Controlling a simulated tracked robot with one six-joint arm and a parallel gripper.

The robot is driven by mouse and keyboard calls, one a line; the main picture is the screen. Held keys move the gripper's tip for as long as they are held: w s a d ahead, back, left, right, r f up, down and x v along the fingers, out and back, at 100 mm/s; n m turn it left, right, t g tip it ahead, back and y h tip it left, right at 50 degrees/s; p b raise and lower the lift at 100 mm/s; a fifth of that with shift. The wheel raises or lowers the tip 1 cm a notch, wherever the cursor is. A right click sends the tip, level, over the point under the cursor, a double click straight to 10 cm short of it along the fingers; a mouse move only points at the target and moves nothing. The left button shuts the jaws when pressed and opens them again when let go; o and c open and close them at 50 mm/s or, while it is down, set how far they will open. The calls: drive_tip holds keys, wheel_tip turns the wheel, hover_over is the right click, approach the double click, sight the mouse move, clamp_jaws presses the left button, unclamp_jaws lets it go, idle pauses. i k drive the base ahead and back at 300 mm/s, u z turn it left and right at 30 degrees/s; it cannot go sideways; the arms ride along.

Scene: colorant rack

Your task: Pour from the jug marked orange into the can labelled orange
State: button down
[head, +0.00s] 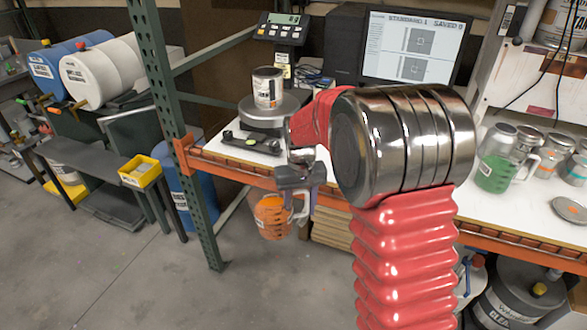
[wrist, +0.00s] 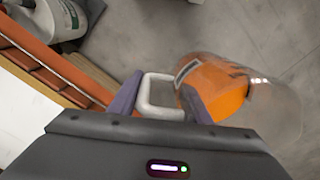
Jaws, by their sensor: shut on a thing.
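My gripper (head: 299,192) is shut on the white handle of the clear jug (head: 271,216), which holds orange liquid. The jug hangs roughly upright in front of the bench, lower than its top edge. In the wrist view the jug (wrist: 225,92) is right of the gripper (wrist: 160,102), its handle between the two fingers. An open metal can (head: 267,90) with a pale label stands upright on the round scale plate (head: 268,112), above and behind the jug. Its label is too small to read. The jug is apart from the can.
The bench's orange front beam (head: 232,168) and green upright post (head: 170,105) are near the jug. A monitor (head: 412,47) stands behind my arm. A jug with green liquid (head: 496,165) and several cans stand at right. The floor below the jug is clear.

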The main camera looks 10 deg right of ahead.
sight(267, 82)
drive_tip(key=u, duration=0.15)
drive_tip(key=i, duration=0.8)
drive_tip(key=u, duration=0.6)
drive_tip(key=i, duration=0.6)
drive_tip(key=u, duration=0.35)
